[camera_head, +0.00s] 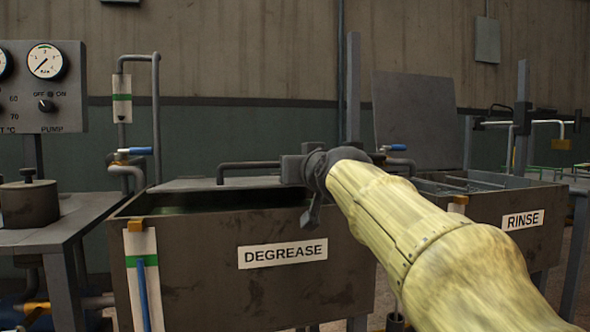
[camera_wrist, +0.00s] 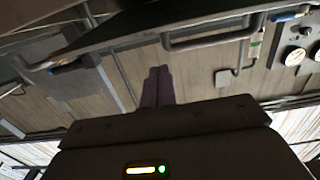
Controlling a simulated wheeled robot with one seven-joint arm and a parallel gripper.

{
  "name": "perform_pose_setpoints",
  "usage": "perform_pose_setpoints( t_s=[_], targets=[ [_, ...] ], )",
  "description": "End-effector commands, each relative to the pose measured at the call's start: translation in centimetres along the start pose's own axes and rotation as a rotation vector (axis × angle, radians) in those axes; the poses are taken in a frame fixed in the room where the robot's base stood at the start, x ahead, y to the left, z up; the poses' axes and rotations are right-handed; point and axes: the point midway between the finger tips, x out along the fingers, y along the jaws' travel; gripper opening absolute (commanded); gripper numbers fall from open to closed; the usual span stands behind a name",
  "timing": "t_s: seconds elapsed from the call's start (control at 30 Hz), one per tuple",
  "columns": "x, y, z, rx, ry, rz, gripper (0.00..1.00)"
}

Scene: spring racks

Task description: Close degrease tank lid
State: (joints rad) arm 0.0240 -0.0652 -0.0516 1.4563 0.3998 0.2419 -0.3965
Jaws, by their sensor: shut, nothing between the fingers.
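The degrease tank (camera_head: 200,275) is a dark brown metal box with a white DEGREASE label, in the head view. Its grey lid (camera_head: 205,184) shows as a thin, nearly flat panel at the back of the tank top, with a dark greenish gap below its front edge. A dark bar handle (camera_head: 250,165) rises at the lid. My gripper (camera_head: 311,214) is at the tank's right front, partly hidden by my wrist. In the wrist view my gripper (camera_wrist: 158,72) has its fingers together and empty. Contact with the lid cannot be told.
The rinse tank (camera_head: 490,215) stands to the right, with a raised grey panel (camera_head: 415,120) behind it. A table (camera_head: 75,225) with a dark pot (camera_head: 29,203) and the pump panel (camera_head: 45,85) are at left. Pipes and a blue-handled valve (camera_head: 140,150) stand behind.

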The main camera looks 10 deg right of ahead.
Motion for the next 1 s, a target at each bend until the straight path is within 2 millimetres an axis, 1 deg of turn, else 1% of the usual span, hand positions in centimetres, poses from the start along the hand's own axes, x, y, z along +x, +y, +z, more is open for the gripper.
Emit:
perform_pose_setpoints(
  t_s=[0.03,0.2,0.3,0.43,0.7,0.77,0.8,0.9,0.97,1.0],
  targets=[
    [-0.9,-0.1,0.6,0.0,0.003,-0.002,0.0],
    [-3.8,-0.3,1.4,0.0,0.003,-0.005,0.0],
    [-5.1,-0.3,1.7,-0.001,0.002,-0.006,0.0],
    [-6.0,-0.3,1.8,-0.001,0.001,-0.006,0.0],
    [-6.1,-0.2,1.7,0.0,0.0,-0.004,0.0],
    [-6.1,-0.2,1.7,0.0,-0.001,-0.003,0.1],
    [-6.0,-0.2,1.8,0.0,-0.005,-0.003,0.18],
    [-5.5,-0.2,2.4,0.003,-0.036,-0.004,0.36],
    [-4.9,-0.3,3.3,0.006,-0.074,-0.004,0.36],
    [-4.5,-0.3,4.1,0.007,-0.108,-0.005,0.36]
  ],
)
